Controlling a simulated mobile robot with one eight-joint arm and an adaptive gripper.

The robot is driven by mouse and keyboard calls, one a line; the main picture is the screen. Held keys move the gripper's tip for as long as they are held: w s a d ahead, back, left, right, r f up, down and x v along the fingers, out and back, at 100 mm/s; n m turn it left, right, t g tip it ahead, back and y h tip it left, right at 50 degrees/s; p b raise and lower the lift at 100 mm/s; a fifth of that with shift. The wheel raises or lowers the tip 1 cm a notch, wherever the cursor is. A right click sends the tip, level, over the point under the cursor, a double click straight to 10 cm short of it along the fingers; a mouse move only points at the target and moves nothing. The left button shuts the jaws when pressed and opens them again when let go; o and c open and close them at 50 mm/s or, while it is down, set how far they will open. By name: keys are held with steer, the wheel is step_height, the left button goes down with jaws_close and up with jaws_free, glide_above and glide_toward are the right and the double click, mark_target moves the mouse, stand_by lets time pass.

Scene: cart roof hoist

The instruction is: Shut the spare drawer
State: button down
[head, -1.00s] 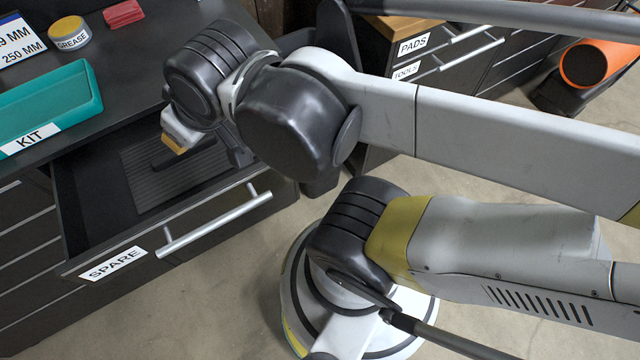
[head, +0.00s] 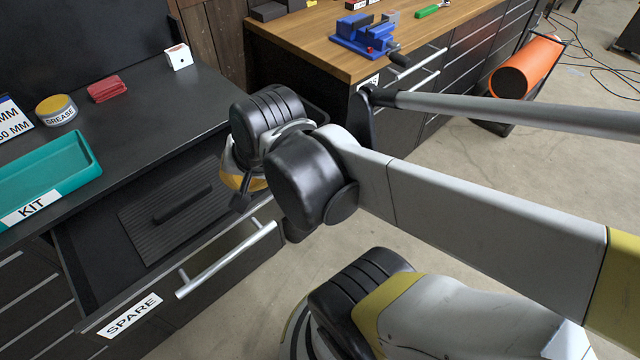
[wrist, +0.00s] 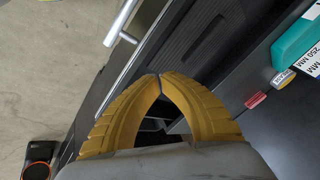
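The spare drawer (head: 80,248) stands open at the lower left in the head view. Its front carries a SPARE label (head: 130,316) and a silver bar handle (head: 228,262). A ribbed dark mat with a black bar on it lies inside. The handle also shows at the top of the wrist view (wrist: 122,28). My gripper (head: 240,192) is over the right end of the drawer, partly hidden by my wrist in the head view. In the wrist view its yellow fingers (wrist: 160,77) meet at the tips, with nothing seen between them. I cannot tell whether it touches the drawer.
A teal KIT tray (head: 60,185), a grease tin (head: 56,108), a red block (head: 107,89) and a white box (head: 178,56) sit on the dark top. A wooden bench (head: 300,40) with a blue vise (head: 365,35) stands behind. The floor right of the drawer is open.

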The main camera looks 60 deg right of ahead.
steer(key=s+d+f+m+g+p, duration=0.1)
steer(key=s+d+f+m+p, duration=0.1)
steer(key=s+d+m, duration=0.85)
steer(key=s+d+f+m+g+p, duration=0.15)
steer(key=s+d+m, duration=0.35)
steer(key=m, duration=1)
steer(key=w+f+m+t+b, duration=0.1)
steer(key=w+f+m+b, duration=0.1)
steer(key=w+f+b, duration=0.5)
steer(key=shift+x, duration=1.7)
steer(key=shift+w+a, duration=0.1)
steer(key=shift+w, duration=0.15)
